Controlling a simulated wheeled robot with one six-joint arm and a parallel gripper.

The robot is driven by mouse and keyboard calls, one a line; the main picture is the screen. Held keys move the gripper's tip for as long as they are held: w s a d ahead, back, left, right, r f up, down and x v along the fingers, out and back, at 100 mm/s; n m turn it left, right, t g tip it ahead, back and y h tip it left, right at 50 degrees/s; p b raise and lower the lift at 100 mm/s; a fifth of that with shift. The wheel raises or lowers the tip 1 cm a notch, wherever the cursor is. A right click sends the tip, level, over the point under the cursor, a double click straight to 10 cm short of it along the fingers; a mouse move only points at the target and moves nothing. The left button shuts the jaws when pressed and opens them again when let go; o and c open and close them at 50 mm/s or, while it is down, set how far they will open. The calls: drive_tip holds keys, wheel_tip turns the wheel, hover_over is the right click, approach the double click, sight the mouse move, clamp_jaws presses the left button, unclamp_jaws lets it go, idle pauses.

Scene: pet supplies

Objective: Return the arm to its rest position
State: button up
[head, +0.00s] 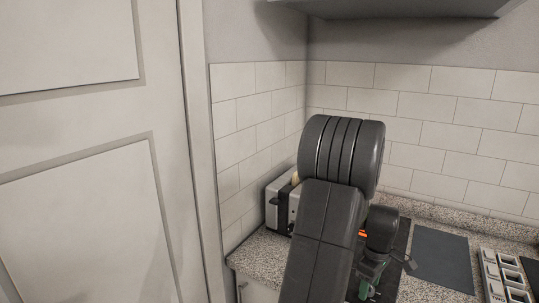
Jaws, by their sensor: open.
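My arm (330,215) rises through the middle of the view, bent at a large dark joint. Its wrist hangs down at the right over the counter. My gripper (371,284) is small and partly hidden below the wrist, over a dark surface. I see nothing held in it. The fingertips are hard to make out at this size, and the arm covers part of the counter behind it.
A granite-look counter (262,259) runs along the tiled corner. A toaster (279,207) stands behind my arm on the left. A dark grey mat (440,259) and a light compartmented tray (491,270) lie at right. A cabinet hangs above; a white door (90,130) is at left.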

drive_tip(key=shift+n, duration=1.6)
